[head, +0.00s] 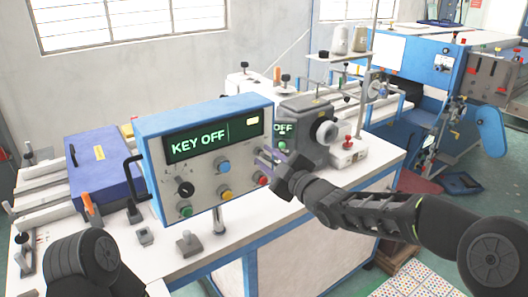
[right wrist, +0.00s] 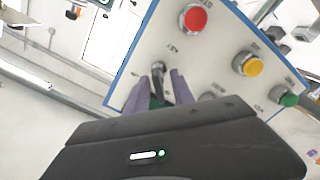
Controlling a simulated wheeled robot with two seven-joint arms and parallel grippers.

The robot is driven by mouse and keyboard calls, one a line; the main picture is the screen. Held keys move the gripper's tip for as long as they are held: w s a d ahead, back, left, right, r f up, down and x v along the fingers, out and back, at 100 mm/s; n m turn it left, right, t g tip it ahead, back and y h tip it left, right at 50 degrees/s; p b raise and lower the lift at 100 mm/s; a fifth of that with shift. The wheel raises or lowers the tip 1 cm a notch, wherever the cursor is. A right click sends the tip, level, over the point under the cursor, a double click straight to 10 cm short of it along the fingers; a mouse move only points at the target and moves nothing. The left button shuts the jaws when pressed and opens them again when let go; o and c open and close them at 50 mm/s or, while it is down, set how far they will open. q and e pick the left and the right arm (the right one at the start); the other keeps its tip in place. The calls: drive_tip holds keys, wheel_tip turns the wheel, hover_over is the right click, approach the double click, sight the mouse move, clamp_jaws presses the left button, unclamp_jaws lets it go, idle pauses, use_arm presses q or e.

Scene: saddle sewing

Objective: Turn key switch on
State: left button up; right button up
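The control panel (head: 207,160) is a white face in a blue housing, and its display (head: 212,138) reads "KEY OFF". In the right wrist view the panel face (right wrist: 218,55) is seen close up and tilted. The small dark key switch (right wrist: 157,70) shows there between my fingertips; in the head view my gripper hides it. My right gripper (head: 267,157) is at the panel's right side. Its two purple-grey fingers (right wrist: 160,82) are apart, one on each side of the key. I cannot tell whether they touch it. My left gripper is out of view; only its arm shows at bottom left.
Near the key are a red button (right wrist: 195,18), a yellow button (right wrist: 248,63) and a green button (right wrist: 288,98). A grey machine head (head: 305,125) stands close behind my right gripper. A blue box (head: 104,168) sits left of the panel on the white table.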

drive_tip(key=shift+w+a, duration=0.4)
drive_tip(key=shift+w, duration=0.2)
clamp_jaws()
